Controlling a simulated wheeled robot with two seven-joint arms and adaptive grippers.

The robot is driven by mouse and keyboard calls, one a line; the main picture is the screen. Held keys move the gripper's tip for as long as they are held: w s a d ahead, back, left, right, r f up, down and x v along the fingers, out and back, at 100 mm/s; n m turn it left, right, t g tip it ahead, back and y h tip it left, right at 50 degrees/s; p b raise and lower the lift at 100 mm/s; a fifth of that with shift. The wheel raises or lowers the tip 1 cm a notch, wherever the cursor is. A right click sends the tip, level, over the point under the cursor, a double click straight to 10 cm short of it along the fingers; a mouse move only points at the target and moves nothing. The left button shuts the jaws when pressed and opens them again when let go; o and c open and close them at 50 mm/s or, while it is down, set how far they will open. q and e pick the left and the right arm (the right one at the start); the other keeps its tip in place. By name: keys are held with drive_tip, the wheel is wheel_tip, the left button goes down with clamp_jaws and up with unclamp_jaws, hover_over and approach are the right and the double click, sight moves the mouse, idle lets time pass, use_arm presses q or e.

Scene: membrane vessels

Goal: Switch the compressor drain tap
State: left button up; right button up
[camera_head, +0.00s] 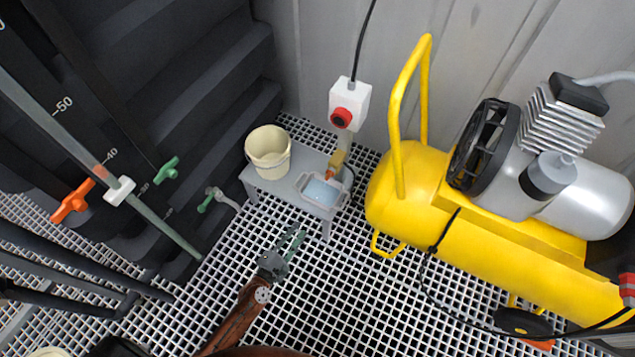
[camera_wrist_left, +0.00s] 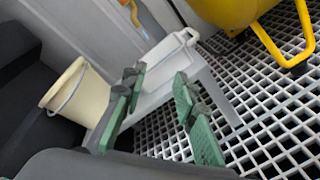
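The yellow compressor (camera_head: 470,235) stands on the right in the head view. What looks like its drain tap, a small brass-yellow fitting (camera_head: 338,158) with an orange lever, sits left of the tank above a shallow grey tray (camera_head: 322,193). In the left wrist view, part of the fitting (camera_wrist_left: 134,14) shows at the top edge, and the tray (camera_wrist_left: 165,62) lies beyond my fingers. My left gripper (camera_head: 293,240) is in front of the low stand, apart from the tap. Its green fingers are spread and empty in the wrist view (camera_wrist_left: 158,82). My right gripper is not visible.
A cream bucket (camera_head: 268,150) stands beside the tray on the low grey stand (camera_head: 285,182). A white box with a red knob (camera_head: 348,103) is on the wall above. Orange (camera_head: 72,202) and green (camera_head: 167,170) valve handles are at left. Open floor grating surrounds my left gripper.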

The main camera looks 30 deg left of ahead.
sight(327, 178)
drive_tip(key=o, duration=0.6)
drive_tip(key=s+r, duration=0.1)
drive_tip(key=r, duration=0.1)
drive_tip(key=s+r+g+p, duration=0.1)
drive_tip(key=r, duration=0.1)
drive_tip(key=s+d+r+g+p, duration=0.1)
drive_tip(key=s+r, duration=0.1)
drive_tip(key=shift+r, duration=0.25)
use_arm(q)
drive_tip(key=w+r+n, duration=0.3)
drive_tip(key=w, duration=0.2)
drive_tip(key=w+d+r+n+t, duration=0.1)
drive_tip(key=w+r+n, duration=0.2)
drive_tip(key=w, duration=0.3)
drive_tip(key=w+d+r+n, duration=0.1)
drive_tip(key=w+r+n, duration=0.2)
drive_tip(key=w+r, duration=0.2)
drive_tip(key=shift+w+d+t+y, duration=0.2)
drive_tip(key=shift+w+t+y, duration=0.1)
drive_tip(key=shift+w+t, duration=0.15)
drive_tip(key=shift+w, duration=0.45)
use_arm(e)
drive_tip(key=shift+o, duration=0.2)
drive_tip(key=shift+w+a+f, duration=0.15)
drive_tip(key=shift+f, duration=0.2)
use_arm(q)
clamp_jaws()
